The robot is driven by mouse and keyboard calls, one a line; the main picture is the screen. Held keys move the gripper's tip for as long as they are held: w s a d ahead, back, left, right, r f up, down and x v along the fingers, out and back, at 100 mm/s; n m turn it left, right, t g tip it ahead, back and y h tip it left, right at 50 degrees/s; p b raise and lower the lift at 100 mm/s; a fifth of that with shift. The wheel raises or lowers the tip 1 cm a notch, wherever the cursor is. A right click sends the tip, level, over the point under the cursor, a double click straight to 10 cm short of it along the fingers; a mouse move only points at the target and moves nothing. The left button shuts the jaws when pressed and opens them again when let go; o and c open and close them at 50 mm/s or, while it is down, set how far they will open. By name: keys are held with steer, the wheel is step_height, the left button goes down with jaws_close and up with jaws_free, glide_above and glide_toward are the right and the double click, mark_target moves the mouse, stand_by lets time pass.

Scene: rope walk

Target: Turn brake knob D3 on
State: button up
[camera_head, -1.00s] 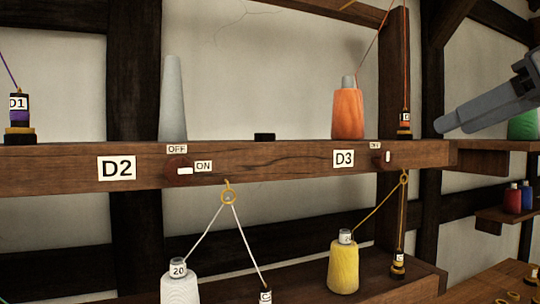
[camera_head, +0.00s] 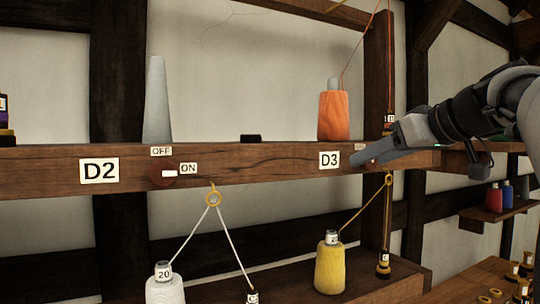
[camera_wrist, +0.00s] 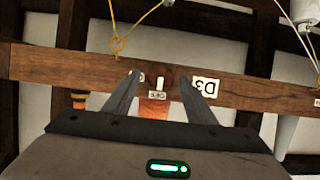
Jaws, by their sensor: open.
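The D3 knob (camera_wrist: 151,76) is a dark reddish-brown disc with a white pointer mark (camera_wrist: 160,84) on the beam's face. The mark stands upright, on the side of the OFF label (camera_wrist: 157,95); the ON label (camera_wrist: 140,77) is partly behind a finger. In the head view my gripper (camera_head: 362,158) hides the knob.
The wooden beam (camera_head: 260,165) carries an orange spool (camera_head: 334,116) and a grey cone (camera_head: 157,105). The D2 knob (camera_head: 161,176) points to ON. A yellow thread runs through a ring (camera_head: 388,179) just below the D3 area, above a yellow spool (camera_head: 330,265).

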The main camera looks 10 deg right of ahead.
steer(key=c, duration=1)
steer(key=shift+c, duration=0.2)
steer(key=m+y+p, duration=0.1)
steer(key=m+y, duration=0.1)
steer(key=m, duration=0.2)
steer(key=m+y+p, duration=0.1)
steer(key=m+y, duration=0.2)
steer(key=m, duration=0.1)
steer(key=d+f+m+y+p, duration=0.1)
steer(key=m+y+p, duration=0.1)
steer(key=m, duration=0.3)
steer(key=shift+w, duration=0.25)
steer(key=shift+f+m+t, duration=0.1)
steer(key=shift+m+t, duration=0.2)
steer(key=o, duration=1)
